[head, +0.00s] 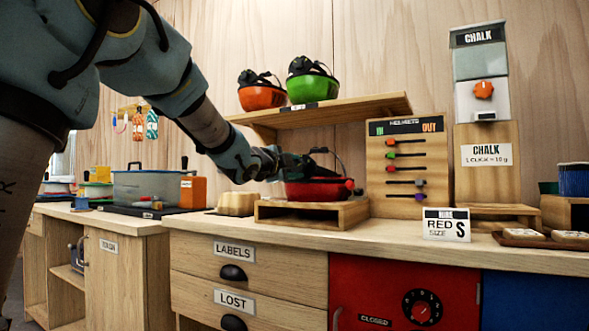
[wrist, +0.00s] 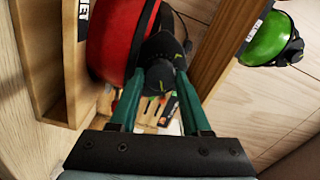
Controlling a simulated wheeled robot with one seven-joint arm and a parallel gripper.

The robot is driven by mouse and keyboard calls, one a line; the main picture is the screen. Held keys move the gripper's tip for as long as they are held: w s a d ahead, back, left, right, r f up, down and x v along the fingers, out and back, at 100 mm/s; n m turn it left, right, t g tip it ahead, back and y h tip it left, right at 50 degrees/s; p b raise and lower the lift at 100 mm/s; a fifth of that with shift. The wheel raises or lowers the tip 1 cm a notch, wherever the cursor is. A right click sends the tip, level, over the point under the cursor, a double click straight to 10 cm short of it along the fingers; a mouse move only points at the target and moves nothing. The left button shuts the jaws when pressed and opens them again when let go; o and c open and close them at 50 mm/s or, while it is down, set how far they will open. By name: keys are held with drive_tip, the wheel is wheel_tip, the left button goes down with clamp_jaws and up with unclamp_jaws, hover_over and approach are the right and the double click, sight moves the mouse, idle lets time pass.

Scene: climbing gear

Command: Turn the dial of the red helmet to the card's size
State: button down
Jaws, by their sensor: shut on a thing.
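The red helmet (head: 316,191) lies upside down on a low wooden stand (head: 345,217) on the counter; it also shows in the wrist view (wrist: 112,40). My gripper (wrist: 158,78) has its two green fingers shut on the helmet's dark dial (wrist: 160,72), one finger on each side. In the head view my gripper (head: 284,166) reaches the helmet from the left. The dial's marks are too small to read. The white card (head: 446,224) stands on the counter to the right and reads "RED SIZE S".
A wooden panel (head: 410,165) headed "HELMETS", with several coloured sliders, stands right of the helmet. A shelf (head: 330,112) above holds an orange helmet (head: 262,97) and a green helmet (head: 314,88). A chalk dispenser (head: 482,100) is further right. A clear bin (head: 150,187) stands left.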

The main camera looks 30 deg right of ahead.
drive_tip(key=shift+c, duration=1.8)
unclamp_jaws()
drive_tip(key=shift+a, duration=0.1)
drive_tip(key=v, duration=1)
drive_tip(key=shift+s+a, duration=0.2)
drive_tip(key=shift+a, duration=0.1)
drive_tip(key=shift+f, duration=0.1)
